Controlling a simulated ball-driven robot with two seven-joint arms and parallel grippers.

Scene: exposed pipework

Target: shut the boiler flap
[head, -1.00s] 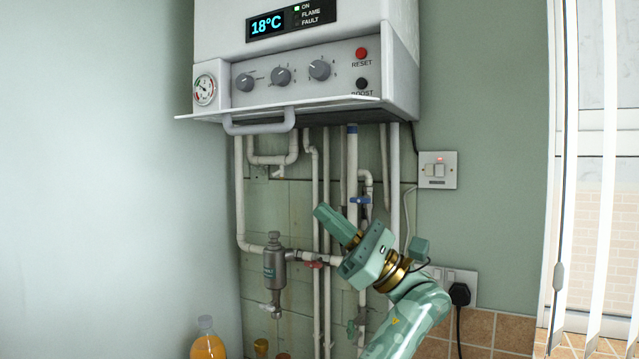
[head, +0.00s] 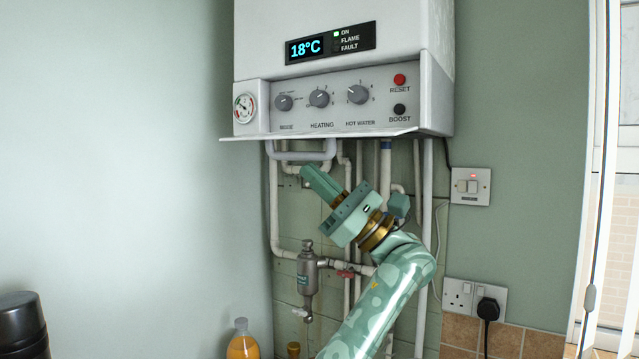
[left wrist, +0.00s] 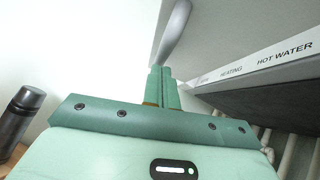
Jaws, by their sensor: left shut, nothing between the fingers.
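The boiler flap (head: 330,134) is a thin white panel standing out roughly level from the boiler's lower front, below the dials, so it is open. Its grey bar handle (head: 302,154) hangs beneath its front edge. My left gripper (head: 306,171) is shut and empty, its fingers pointing up and left just below the handle in the head view. In the left wrist view the shut fingers (left wrist: 163,84) point at the grey handle (left wrist: 174,34), which lies just beyond the tips. I cannot tell whether they touch. My right gripper is not in view.
The white boiler (head: 345,70) hangs on the wall, its display at 18°C. Pipes and a grey filter (head: 308,273) are under it, behind my arm. A switch (head: 470,186) and sockets (head: 474,298) are at the right. A bottle (head: 242,341) and black flask (head: 22,325) stand lower left.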

